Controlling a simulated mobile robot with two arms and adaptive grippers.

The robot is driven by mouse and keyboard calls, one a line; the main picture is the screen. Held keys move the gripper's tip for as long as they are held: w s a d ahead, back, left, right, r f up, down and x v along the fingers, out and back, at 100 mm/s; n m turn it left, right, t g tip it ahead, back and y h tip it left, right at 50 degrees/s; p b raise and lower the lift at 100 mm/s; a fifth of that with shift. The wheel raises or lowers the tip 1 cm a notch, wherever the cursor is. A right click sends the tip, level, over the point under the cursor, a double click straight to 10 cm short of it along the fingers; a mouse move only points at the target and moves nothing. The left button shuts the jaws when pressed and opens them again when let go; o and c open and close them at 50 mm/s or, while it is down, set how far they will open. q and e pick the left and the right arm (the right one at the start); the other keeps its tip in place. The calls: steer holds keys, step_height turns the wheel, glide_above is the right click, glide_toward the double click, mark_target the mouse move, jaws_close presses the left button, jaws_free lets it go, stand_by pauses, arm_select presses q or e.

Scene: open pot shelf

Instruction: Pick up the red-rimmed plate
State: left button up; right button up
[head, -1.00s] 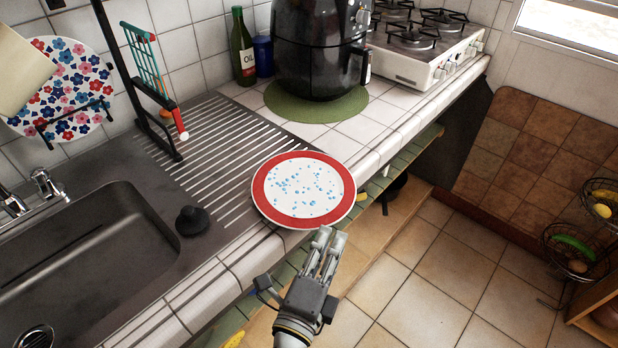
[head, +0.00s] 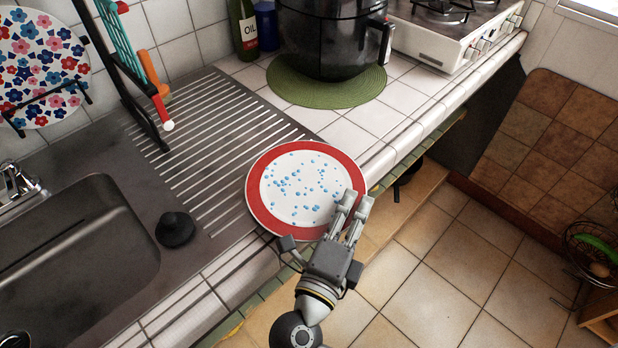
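The red-rimmed plate (head: 262,172) lies on the counter at the right end of the ribbed drainer, in the middle of the head view. Its centre is white with small blue dots, and its right edge is close to the counter's front edge. My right gripper (head: 357,203) comes from below, with its fingertips overlapping the plate's lower right rim in the picture. A narrow gap shows between its two fingers, and nothing is seen held between them. Whether the fingers touch the rim I cannot tell. My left gripper is not in view.
A black sink (head: 80,255) and a black stopper (head: 175,229) are at left. A rack with a flowered plate (head: 40,60) stands behind. A black air fryer (head: 330,40) stands on a green mat (head: 330,92) beyond the plate. Open floor (head: 430,290) lies at right.

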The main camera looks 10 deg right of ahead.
steer(key=shift+s+a+r, duration=0.1)
steer(key=shift+s+r, duration=0.05)
steer(key=shift+s, duration=0.2)
steer(key=shift+s+a+r, duration=0.1)
steer(key=shift+s, duration=0.15)
steer(key=shift+c, duration=1)
steer(key=shift+w, duration=0.2)
jaws_close()
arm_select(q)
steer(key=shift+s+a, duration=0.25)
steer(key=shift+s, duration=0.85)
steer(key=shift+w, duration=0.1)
